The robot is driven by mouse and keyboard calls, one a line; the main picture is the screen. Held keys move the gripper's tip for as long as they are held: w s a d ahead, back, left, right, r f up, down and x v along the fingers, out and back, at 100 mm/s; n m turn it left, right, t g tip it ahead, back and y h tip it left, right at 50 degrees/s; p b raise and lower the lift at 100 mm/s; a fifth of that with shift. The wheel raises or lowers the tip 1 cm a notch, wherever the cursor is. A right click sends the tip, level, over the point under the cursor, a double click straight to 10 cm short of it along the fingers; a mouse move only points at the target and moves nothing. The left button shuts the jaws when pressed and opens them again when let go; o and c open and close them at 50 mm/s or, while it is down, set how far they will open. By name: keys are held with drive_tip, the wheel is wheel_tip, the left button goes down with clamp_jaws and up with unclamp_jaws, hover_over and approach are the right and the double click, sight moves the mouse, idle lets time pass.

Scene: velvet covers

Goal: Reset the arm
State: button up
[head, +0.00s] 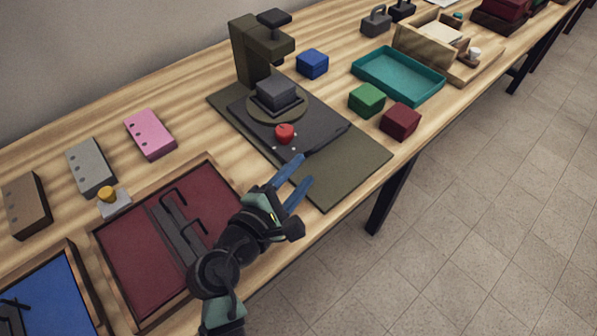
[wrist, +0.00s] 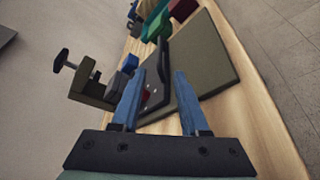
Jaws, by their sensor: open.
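My gripper (head: 296,183) has two blue fingers spread apart, with nothing between them. In the head view it hovers over the near left edge of the olive mat (head: 345,172). In the wrist view my gripper (wrist: 155,95) points along the mat (wrist: 210,55) toward the press. My arm reaches in from the bottom of the head view, over the right edge of the dark red tray. The olive press (head: 250,52) stands at the back of the mat, with a grey block (head: 276,93) on its round plate. A red knob (head: 285,133) sits in front.
A framed dark red tray (head: 128,262) with dark handles lies left of the mat. Blue (head: 312,63), green (head: 367,99) and dark red (head: 400,120) boxes and a teal tray (head: 408,92) stand to the right. Pink (head: 150,134), grey (head: 91,168) and brown (head: 27,205) blocks are at left.

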idle(0.3)
drive_tip(key=w+r+m+t+y, duration=0.2)
drive_tip(key=r+m+t, duration=0.3)
drive_tip(key=r, duration=1)
drive_tip(key=w+r+m+t+y, duration=0.15)
drive_tip(key=r+m, duration=0.55)
drive_tip(key=r, duration=0.8)
drive_tip(key=s+a+r+m+t+y, duration=0.1)
drive_tip(key=s+r+m+t+y, duration=0.25)
drive_tip(key=s+r, duration=0.55)
drive_tip(key=s+a+r+m+t+y, duration=0.1)
drive_tip(key=s+r+m+t+y, duration=0.3)
drive_tip(key=r, duration=0.9)
wheel_tip(320, 180, up, 12)
drive_tip(key=n+h+p, duration=0.2)
drive_tip(key=p, duration=1.1)
drive_tip(key=shift+s+r+p, duration=0.15)
drive_tip(key=shift+s+p, duration=0.1)
drive_tip(key=shift+p, duration=0.05)
